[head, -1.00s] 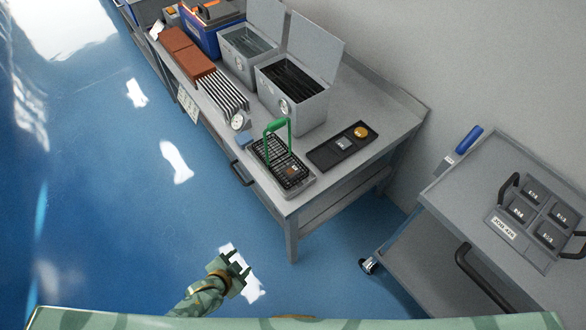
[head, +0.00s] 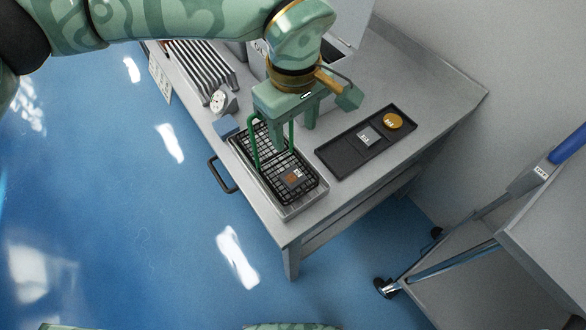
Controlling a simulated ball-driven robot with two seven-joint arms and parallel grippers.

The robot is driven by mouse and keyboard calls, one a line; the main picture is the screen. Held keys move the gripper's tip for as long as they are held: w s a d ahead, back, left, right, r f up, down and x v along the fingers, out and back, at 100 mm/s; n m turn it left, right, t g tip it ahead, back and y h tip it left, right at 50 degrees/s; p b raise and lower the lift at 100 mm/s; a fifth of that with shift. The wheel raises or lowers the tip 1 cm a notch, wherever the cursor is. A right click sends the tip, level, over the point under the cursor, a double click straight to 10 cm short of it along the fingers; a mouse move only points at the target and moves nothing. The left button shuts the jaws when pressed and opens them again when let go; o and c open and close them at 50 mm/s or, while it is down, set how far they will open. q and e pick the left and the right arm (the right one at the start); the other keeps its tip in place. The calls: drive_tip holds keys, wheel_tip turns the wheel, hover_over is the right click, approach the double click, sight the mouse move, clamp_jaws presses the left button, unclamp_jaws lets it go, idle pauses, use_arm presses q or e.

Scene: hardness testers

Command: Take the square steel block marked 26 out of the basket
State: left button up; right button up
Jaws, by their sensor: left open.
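The black wire basket (head: 313,193) with a green upright handle (head: 254,150) stands in a grey tray on the near corner of the bench. A small square block (head: 294,177) with a brown side and a pale label lies in the basket's near part; its number is too small to read. My left gripper (head: 293,135) is open and points down over the basket's far part, close to the handle, with nothing visible between its fingers. It hides part of the basket and handle. I cannot tell whether it touches the handle. My right gripper is not in view.
A dark tray (head: 339,161) right of the basket holds a square steel block (head: 369,137) and a round brass piece (head: 393,121). A dial gauge (head: 222,101) and a rack of grey plates (head: 197,66) lie behind. A grey cart (head: 549,251) stands at right. The bench's right part is clear.

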use_arm(q)
drive_tip(key=b, duration=0.4)
hover_over(293, 176)
wheel_tip(293, 176, down, 11)
drive_tip(key=shift+s+r, duration=0.1)
drive_tip(key=shift+r, duration=0.05)
wheel_tip(293, 176, down, 4)
drive_tip(key=shift+f+b, duration=0.1)
drive_tip(key=shift+b, duration=1.15)
drive_tip(key=shift+f, duration=0.5)
drive_tip(key=shift+r, duration=0.1)
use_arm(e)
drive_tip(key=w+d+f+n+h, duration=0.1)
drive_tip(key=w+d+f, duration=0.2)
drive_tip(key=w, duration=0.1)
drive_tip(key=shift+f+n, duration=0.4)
use_arm(q)
drive_tip(key=c, duration=0.9)
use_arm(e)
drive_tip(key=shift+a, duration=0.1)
